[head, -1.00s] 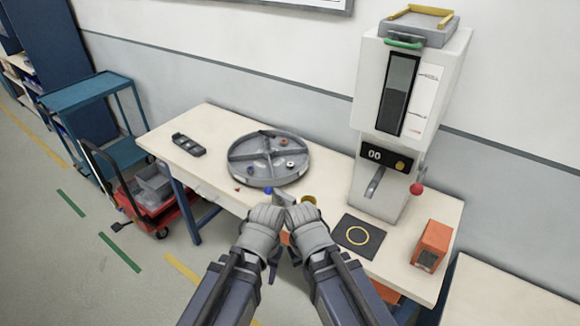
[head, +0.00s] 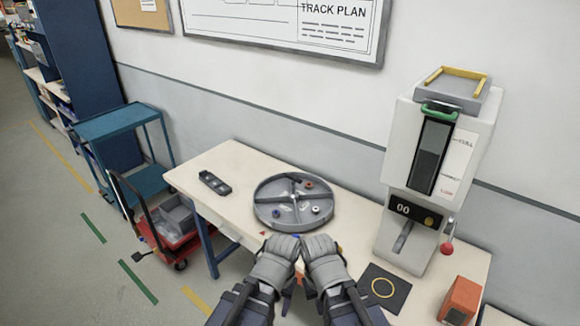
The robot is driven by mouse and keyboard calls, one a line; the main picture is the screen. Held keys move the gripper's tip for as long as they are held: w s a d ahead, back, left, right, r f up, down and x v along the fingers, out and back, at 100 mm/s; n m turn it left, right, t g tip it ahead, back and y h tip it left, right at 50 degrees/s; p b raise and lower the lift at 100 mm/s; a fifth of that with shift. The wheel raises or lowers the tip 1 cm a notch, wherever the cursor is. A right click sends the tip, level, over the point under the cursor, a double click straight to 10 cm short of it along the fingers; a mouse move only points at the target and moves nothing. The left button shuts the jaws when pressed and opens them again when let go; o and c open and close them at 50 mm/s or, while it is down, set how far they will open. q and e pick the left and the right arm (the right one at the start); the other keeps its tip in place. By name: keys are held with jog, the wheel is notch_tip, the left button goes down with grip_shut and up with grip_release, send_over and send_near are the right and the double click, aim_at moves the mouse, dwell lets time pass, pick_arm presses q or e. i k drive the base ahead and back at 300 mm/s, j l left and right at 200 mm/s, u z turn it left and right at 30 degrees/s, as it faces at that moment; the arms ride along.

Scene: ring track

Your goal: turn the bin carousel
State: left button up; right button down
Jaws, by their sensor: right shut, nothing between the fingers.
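The bin carousel (head: 262,219) is a round grey tray on the bench, split by dividers into compartments. My left gripper (head: 290,242) and right gripper (head: 308,242) are side by side at the near edge of the bench, just in front of the carousel's rim. The right gripper is shut and empty. The left fingertips are hidden at this angle. I cannot tell whether either gripper touches the rim.
A white machine (head: 405,240) with a red-knobbed lever stands right on the bench (head: 215,165). A black mat with a yellow ring (head: 383,288) and an orange box (head: 461,300) lie near it. A dark tray (head: 214,183) is at left. A red cart (head: 175,240) stands on the floor.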

aim_at(285, 192)
jog(key=i+j, duration=0.55)
jog(key=i+l, duration=0.15)
jog(key=i, duration=0.2)
jog(key=i+l, duration=0.15)
jog(key=i, duration=0.15)
jog(key=z, duration=0.05)
